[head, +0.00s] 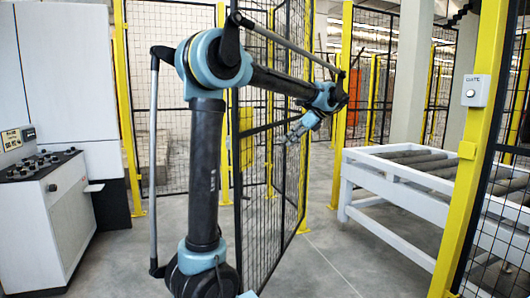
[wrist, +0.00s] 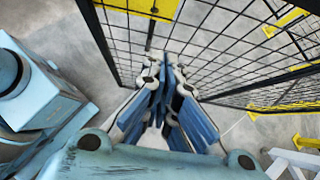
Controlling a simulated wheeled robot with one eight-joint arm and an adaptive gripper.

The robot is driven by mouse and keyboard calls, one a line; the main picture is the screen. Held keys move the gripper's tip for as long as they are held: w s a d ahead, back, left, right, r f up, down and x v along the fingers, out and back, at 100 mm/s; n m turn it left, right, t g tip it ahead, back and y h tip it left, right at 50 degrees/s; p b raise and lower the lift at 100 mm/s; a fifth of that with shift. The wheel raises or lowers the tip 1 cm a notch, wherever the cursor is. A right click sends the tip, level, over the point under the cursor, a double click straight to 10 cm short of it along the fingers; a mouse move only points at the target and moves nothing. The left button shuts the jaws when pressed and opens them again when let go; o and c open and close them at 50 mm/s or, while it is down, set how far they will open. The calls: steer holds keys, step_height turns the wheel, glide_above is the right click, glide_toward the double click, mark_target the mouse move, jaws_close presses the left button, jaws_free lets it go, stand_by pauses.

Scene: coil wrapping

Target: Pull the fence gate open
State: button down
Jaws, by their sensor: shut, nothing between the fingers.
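The fence gate looks to be the tall black mesh panel (head: 258,215) in the middle of the head view. It stands at a steep angle to me, its near edge left of centre and its far edge by a yellow post. The mesh also fills the upper part of the wrist view (wrist: 225,50). My gripper (head: 291,137) points down and left beside the mesh, on its right side. In the wrist view my gripper (wrist: 163,62) has its fingers together and empty, close to the mesh. I cannot tell whether they touch it. No handle or latch is clear.
A yellow post (head: 470,150) at the right carries a box marked GATE (head: 475,90). A white roller conveyor (head: 395,185) stands behind it. A control cabinet (head: 45,210) stands at the left. Grey floor (head: 320,262) is clear between the mesh panel and the conveyor.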

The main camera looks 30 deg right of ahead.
glide_toward(257, 161)
step_height(257, 161, down, 2)
steer(key=s, duration=0.1)
steer(key=shift+w+a+f, duration=0.2)
steer(key=shift+w+a, duration=0.35)
steer(key=shift+w, duration=0.3)
steer(key=shift+w+a+f, duration=0.2)
steer(key=shift+w+a, duration=0.35)
steer(key=shift+w, duration=0.3)
